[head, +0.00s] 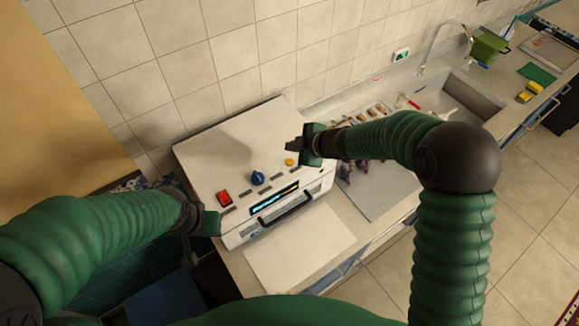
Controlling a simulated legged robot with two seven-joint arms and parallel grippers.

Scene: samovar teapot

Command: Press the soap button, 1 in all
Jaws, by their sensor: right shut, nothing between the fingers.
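A white machine (205,165) stands on the counter at the left. Its sloped top carries a red switch (224,197), a blue knob (258,178) and a small round yellow button (289,162), with grey marks beside them. I cannot read which control is the soap button. My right gripper (291,147) is shut and empty, just above the yellow button in the picture; I cannot tell whether it touches the machine. My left gripper (210,223) is at the machine's left front corner, below the red switch. Its fingers are hard to make out.
A dark handle (278,203) and lit display are on the machine's front. A bare board (298,247) lies before it. To the right are a tray of small items (367,115), a sink (462,98), a tap (440,42) and a green bin (488,46).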

